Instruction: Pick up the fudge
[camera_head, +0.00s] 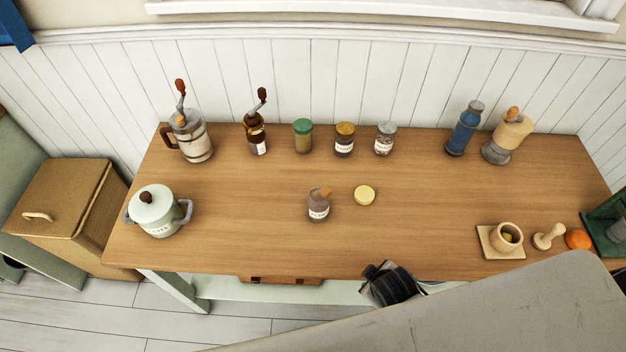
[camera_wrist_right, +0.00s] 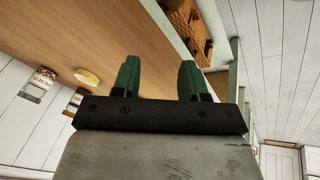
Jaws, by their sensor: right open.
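I cannot tell for sure which item is the fudge. A small round pale-yellow piece (camera_head: 364,195) lies flat on the wooden table (camera_head: 240,225), and a yellow disc (camera_wrist_right: 87,77) also shows in the right wrist view. Left of it in the head view is a small grey labelled jar (camera_head: 318,208) with a brown stopper; its label is unreadable. My right gripper (camera_head: 388,285) is at the table's front edge, in front of the disc and apart from it. In the wrist view its green fingers (camera_wrist_right: 158,68) are spread with nothing between them. My left gripper is out of view.
Jars (camera_head: 345,139), mills and bottles (camera_head: 464,128) line the table's back. A lidded pot (camera_head: 156,211) stands left; a mortar (camera_head: 506,237), pestle (camera_head: 549,237) and orange (camera_head: 578,239) are right. A brown basket (camera_wrist_right: 188,28) is below the tabletop. The table's middle is mostly clear.

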